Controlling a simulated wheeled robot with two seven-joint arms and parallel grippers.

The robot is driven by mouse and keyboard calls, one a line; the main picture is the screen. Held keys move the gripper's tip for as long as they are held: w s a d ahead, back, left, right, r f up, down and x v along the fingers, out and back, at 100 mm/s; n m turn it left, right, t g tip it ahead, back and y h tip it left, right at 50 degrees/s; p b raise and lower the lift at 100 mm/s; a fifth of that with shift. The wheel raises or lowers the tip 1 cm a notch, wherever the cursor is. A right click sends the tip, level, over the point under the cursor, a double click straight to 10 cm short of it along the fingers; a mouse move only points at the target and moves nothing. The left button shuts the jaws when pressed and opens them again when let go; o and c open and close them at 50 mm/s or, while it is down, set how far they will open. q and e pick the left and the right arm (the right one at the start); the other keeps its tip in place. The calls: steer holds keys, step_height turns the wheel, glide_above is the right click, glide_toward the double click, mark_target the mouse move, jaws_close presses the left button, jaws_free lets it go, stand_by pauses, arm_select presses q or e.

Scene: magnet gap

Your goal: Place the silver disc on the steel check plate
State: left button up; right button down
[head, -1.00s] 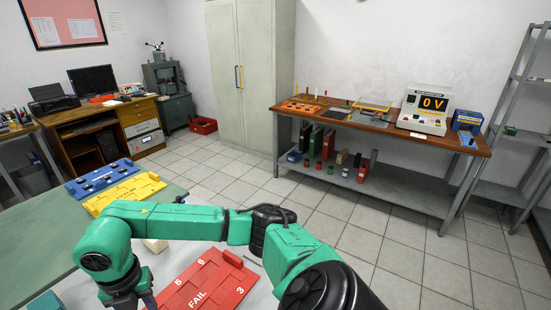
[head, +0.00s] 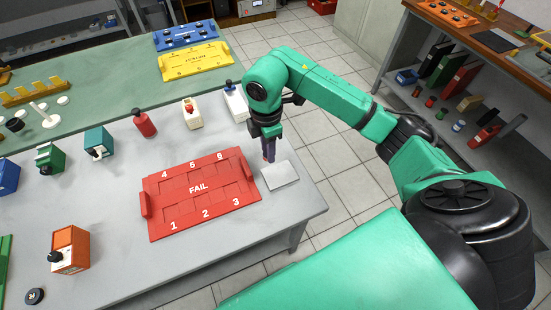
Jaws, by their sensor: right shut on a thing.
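No silver disc shows clearly anywhere. My left gripper is not in view.
The red FAIL tray (head: 200,192) lies left of the plate, its numbered squares empty. A white block (head: 236,103), a red bottle (head: 145,124) and an orange box (head: 69,250) stand on the table. A black disc (head: 35,296) lies at the front left.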

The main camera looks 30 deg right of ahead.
mark_target(271, 177)
steer(key=f, duration=0.3)
steer(key=f+p, duration=0.1)
steer(key=f, duration=0.7)
steer(key=shift+s+d+f, duration=0.1)
steer(key=shift+d+f, duration=0.05)
steer(key=shift+d, duration=0.1)
steer(key=shift+d+f, duration=0.1)
steer(key=shift+f, duration=0.25)
steer(key=c, duration=0.6)
jaws_free()
steer(key=shift+r, duration=0.1)
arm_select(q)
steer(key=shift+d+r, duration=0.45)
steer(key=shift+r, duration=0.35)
arm_select(e)
steer(key=shift+o, duration=0.2)
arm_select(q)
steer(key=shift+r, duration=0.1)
arm_select(e)
steer(key=shift+r, duration=0.1)
step_height(271, 177, up, 12)
steer(key=shift+r+b, duration=0.1)
steer(key=shift+b, duration=1)
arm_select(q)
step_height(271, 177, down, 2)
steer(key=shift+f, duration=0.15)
